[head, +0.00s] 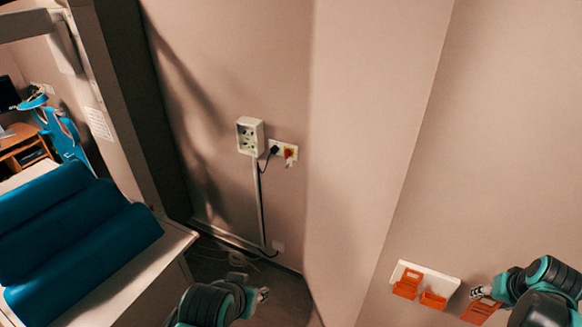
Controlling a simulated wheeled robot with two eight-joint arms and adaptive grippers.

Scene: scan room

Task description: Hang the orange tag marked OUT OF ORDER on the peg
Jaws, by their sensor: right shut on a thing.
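My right gripper (478,293) is at the lower right, shut on an orange tag (479,312). The tag hangs below the fingertips, just right of a white peg board (447,283) on the wall. Two other orange tags hang on the board, one at its left (407,284) and one near its middle (433,299). No bare peg can be made out, and lettering on the tags is too small to read. My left gripper (264,294) is at the bottom middle, away from the board. Its fingers are too small to judge.
A wall corner stands left of the peg board. A white socket box (250,136) and a wall outlet (284,151) with a plugged-in cable are on the wall further left. A bed with blue cushions (75,235) fills the lower left. The wall above the board is clear.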

